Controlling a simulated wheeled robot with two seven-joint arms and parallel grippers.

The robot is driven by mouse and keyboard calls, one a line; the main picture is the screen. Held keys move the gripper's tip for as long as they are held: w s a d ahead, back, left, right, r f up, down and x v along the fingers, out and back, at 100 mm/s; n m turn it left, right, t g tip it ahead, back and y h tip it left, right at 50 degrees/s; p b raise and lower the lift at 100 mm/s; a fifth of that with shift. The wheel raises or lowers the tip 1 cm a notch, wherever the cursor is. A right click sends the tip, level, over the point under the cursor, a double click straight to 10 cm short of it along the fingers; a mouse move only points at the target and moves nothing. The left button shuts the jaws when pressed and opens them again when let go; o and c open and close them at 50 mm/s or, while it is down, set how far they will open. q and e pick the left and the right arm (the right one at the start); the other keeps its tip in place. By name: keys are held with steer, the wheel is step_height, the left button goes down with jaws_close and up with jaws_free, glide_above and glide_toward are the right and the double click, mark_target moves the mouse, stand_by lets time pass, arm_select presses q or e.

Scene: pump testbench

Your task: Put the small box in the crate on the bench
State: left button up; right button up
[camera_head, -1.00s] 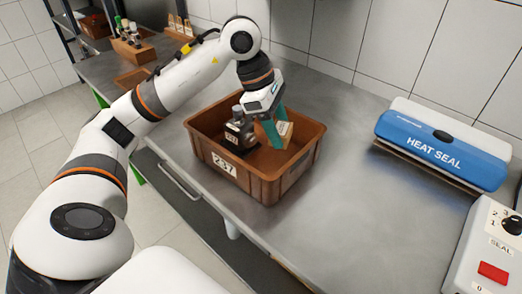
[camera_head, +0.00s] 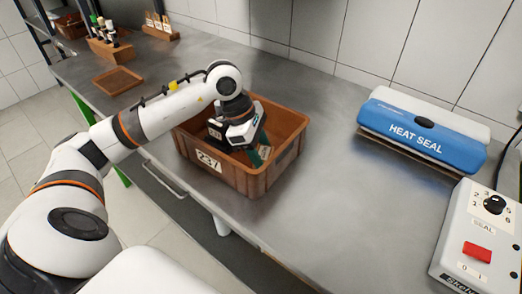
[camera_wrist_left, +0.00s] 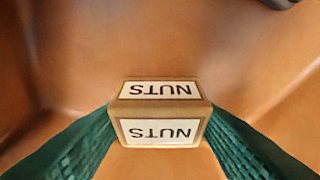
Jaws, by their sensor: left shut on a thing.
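The small box (camera_wrist_left: 160,112) is brown with white labels reading NUTS. In the left wrist view it sits between the two green fingers of my left gripper (camera_wrist_left: 160,135), which is shut on it. Brown crate walls surround it there. In the head view my left gripper (camera_head: 258,156) reaches down inside the brown crate (camera_head: 238,181), labelled 237, on the bench. The box is mostly hidden there by the gripper and fingers. I cannot tell whether it touches the crate floor. My right gripper is not in view.
A blue heat sealer (camera_head: 424,130) and a control box (camera_head: 478,245) stand at the right. A shallow wooden tray (camera_head: 118,80) lies at the back left. The bench between crate and sealer is clear.

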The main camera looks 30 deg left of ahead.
arm_select(q)
steer(key=o, duration=1)
steer(key=shift+f, duration=0.1)
steer(key=shift+c, duration=0.2)
steer(key=v, duration=1.2)
steer(key=shift+p, duration=0.3)
